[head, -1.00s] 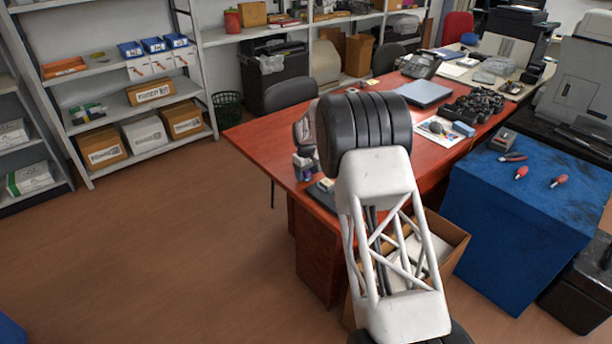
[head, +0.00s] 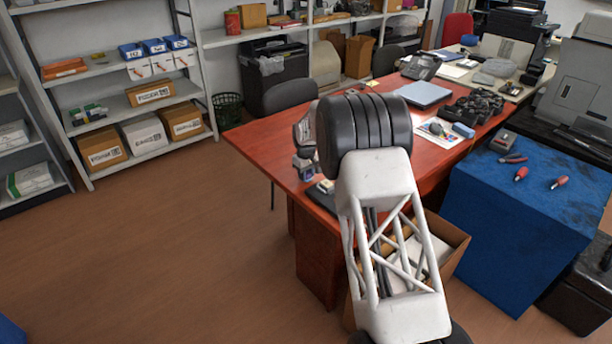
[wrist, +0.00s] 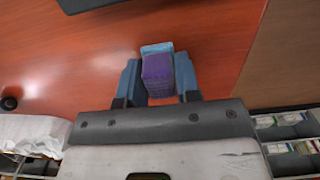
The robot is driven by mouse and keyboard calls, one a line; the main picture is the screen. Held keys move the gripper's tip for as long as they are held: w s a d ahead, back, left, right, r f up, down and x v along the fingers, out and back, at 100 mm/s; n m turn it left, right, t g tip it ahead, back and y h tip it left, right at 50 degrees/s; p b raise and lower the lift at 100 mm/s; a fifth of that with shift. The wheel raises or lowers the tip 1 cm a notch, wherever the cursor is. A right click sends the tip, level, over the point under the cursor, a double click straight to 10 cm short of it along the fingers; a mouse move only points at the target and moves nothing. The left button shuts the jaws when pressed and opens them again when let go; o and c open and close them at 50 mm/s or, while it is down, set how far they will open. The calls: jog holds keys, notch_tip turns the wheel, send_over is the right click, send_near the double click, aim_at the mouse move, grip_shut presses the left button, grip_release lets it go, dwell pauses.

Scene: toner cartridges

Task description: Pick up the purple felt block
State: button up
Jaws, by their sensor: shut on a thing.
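The purple felt block (wrist: 158,72) shows in the wrist view between the two blue fingers of my gripper (wrist: 157,62). My gripper is shut on it, with one finger at each side. A light blue patch (wrist: 156,48) shows at the block's far end; I cannot tell whether it is part of the block or a separate thing. In the head view my arm hides most of this area, and the block is too small and covered to make out clearly.
The red-brown desk (head: 262,138) lies below my gripper. A dark flat item (head: 322,198) lies near its front edge. A laptop (head: 423,93), papers and a phone (head: 420,66) are farther back. A blue-covered cabinet (head: 520,220) with tools stands at the right, an open carton (head: 455,250) below.

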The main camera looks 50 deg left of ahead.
jog(key=shift+r, duration=0.15)
jog(key=shift+r, duration=1.65)
jog(key=s+d, duration=0.2)
jog(key=d, duration=0.2)
jog(key=s+d+r, duration=0.1)
jog(key=s+d, duration=0.2)
jog(key=d, duration=0.2)
jog(key=s+d, duration=0.3)
jog(key=d, duration=0.1)
jog(key=shift+s+d+r, duration=0.15)
jog(key=shift+d+r, duration=0.05)
jog(key=shift+d, duration=0.1)
jog(key=o, duration=0.4)
jog(key=shift+c, duration=1.3)
jog(key=w+a+r, duration=0.4)
jog(key=w+r, duration=0.3)
jog(key=w, duration=0.2)
jog(key=shift+a+r, duration=0.2)
jog(key=shift+r, duration=0.15)
